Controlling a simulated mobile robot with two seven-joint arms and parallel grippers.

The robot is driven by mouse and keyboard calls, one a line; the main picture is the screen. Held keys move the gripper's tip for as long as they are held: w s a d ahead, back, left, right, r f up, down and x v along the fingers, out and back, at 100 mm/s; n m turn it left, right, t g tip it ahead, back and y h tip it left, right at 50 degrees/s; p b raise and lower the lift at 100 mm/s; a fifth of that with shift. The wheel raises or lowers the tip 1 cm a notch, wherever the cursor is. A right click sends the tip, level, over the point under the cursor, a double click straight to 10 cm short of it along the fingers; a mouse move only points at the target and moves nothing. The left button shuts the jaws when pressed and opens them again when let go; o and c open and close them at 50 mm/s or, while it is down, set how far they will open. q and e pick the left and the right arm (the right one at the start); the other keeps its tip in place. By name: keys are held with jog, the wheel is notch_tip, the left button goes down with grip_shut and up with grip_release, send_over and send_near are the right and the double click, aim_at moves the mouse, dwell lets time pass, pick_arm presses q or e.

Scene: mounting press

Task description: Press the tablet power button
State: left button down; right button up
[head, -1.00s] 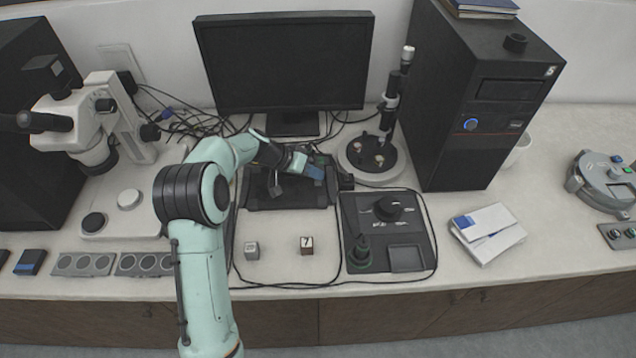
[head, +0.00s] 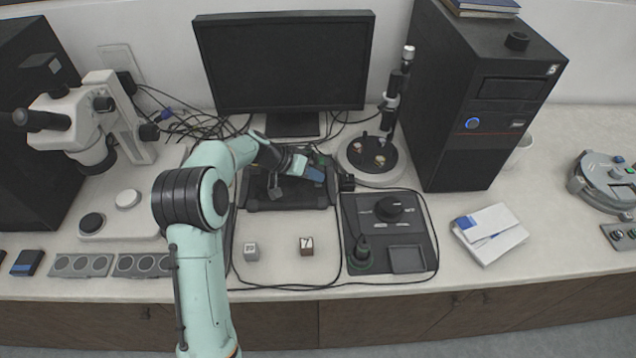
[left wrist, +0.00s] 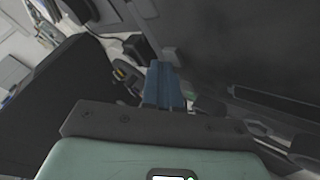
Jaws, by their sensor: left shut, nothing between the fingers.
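The tablet (head: 262,200) is a dark, thick-framed device on the bench in front of the monitor, partly hidden by my left arm. My left gripper (head: 316,173) is over its right rear part, with blue fingers shut and empty. In the left wrist view the blue fingers (left wrist: 163,84) are together and point away toward dark surfaces. I cannot tell whether they touch the tablet. I cannot make out the power button. My right gripper is not in view.
A monitor (head: 285,60) stands behind the tablet, and a black control panel (head: 378,262) lies to its right. A microscope (head: 125,130) is left; a computer tower (head: 470,120) is right.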

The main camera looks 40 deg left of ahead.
aim_at(315, 183)
pick_arm(q)
jog(key=shift+f, duration=0.25)
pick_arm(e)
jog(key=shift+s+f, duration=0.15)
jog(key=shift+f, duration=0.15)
pick_arm(q)
jog(key=shift+r, duration=0.85)
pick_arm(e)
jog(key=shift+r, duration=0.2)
pick_arm(q)
jog(key=shift+r+p, duration=0.9)
jog(key=shift+r, duration=1.6)
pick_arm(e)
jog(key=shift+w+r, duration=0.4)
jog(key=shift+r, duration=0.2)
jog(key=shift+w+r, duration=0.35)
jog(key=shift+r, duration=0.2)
